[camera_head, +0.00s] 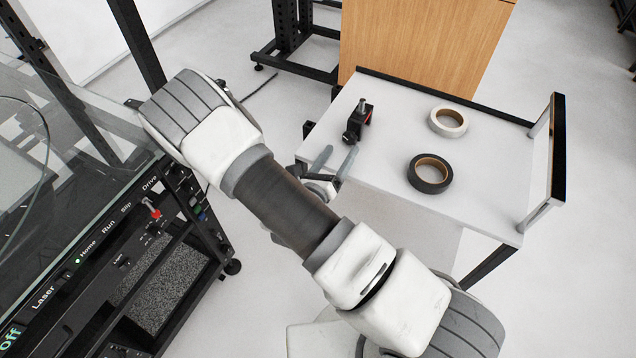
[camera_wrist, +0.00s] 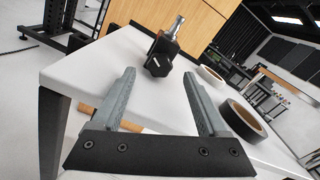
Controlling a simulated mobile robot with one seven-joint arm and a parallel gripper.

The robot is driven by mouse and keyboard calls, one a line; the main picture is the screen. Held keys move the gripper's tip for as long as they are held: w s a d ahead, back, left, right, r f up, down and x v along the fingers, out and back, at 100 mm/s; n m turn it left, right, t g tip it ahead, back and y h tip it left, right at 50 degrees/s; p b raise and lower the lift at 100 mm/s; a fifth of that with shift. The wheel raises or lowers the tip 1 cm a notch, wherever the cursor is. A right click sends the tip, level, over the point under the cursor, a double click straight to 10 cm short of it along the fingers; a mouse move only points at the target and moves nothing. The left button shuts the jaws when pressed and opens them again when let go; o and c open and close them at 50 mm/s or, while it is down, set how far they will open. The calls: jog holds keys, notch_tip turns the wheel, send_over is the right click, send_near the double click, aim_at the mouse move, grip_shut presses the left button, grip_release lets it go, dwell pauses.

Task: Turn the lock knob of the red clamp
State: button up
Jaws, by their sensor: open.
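The clamp (camera_head: 358,121) stands near the left edge of the white table; it is mostly black with a little red on its side and a metal pin on top. In the wrist view the clamp (camera_wrist: 164,50) stands upright beyond my fingertips, with a dark knob (camera_wrist: 157,66) low on the side facing me. The knob (camera_head: 349,137) also shows in the head view. My gripper (camera_head: 336,158) is open and empty at the table's near left edge. In the wrist view its fingers (camera_wrist: 160,85) point toward the clamp, apart from it, with the knob in line with the gap.
A white tape roll (camera_head: 448,121) and a black tape roll (camera_head: 430,173) lie on the table (camera_head: 480,190), right of the clamp. A raised black bar (camera_head: 558,148) lines its right side. A black control panel (camera_head: 110,240) under glass stands left of my arm.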

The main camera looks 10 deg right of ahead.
jog(key=v, duration=1.3)
jog(key=shift+s+a, duration=0.2)
jog(key=shift+s, duration=0.05)
